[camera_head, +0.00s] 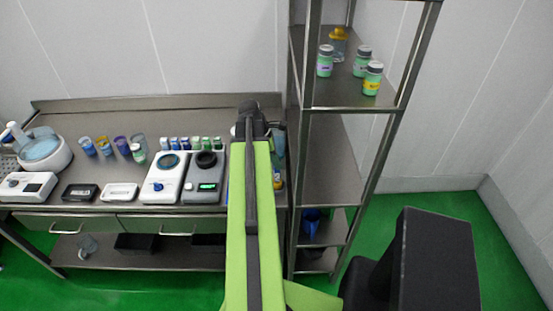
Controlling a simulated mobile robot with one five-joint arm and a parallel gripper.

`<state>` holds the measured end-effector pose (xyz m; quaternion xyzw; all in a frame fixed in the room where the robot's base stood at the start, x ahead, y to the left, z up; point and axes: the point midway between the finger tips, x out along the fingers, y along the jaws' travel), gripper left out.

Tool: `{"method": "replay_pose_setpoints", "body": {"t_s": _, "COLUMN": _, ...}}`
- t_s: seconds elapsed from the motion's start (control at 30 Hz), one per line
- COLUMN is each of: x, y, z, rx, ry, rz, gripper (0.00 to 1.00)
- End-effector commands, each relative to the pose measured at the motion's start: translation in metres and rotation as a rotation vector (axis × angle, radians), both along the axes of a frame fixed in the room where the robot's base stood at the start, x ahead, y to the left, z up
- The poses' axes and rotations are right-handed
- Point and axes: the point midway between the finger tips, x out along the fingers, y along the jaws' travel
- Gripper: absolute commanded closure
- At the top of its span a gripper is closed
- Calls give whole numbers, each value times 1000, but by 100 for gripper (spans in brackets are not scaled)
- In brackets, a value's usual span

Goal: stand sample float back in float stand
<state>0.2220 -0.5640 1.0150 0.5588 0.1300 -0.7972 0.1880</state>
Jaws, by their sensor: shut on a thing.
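My gripper (251,112) is at the far end of my green arm, over the right end of the steel bench. Only its dark upper part shows. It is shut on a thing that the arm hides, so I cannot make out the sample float. I cannot pick out the float stand either; that part of the bench is largely behind my arm. A clear bluish cylinder (279,141) shows just right of the arm, partly covered.
On the bench (130,112), left of my arm, are a grey device (206,186), a white device (161,187), small bottles (187,143) and a round white device (43,150). A steel shelf rack (330,180) stands close on the right, with green bottles (325,64) on top.

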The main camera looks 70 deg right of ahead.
Motion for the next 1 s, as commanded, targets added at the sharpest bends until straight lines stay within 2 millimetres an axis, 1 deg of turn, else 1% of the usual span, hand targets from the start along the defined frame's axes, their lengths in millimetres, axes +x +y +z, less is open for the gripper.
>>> {"method": "replay_pose_setpoints", "body": {"t_s": 0.17, "x": 0, "y": 0, "z": -5, "rx": 0, "ry": 0, "rz": 0, "gripper": 100}}
{"method": "replay_pose_setpoints", "body": {"t_s": 0.2, "x": 0, "y": 0, "z": -3, "rx": 0, "ry": 0, "rz": 0, "gripper": 76}}
{"method": "replay_pose_setpoints", "body": {"t_s": 0.23, "x": 0, "y": 0, "z": -3, "rx": 0, "ry": 0, "rz": 0, "gripper": 72}}
{"method": "replay_pose_setpoints", "body": {"t_s": 0.57, "x": 0, "y": 0, "z": -1, "rx": 0, "ry": 0, "rz": 0, "gripper": 72}}
{"method": "replay_pose_setpoints", "body": {"t_s": 1.0, "x": 11, "y": 6, "z": 37, "rx": 0, "ry": 0, "rz": 1, "gripper": 72}}
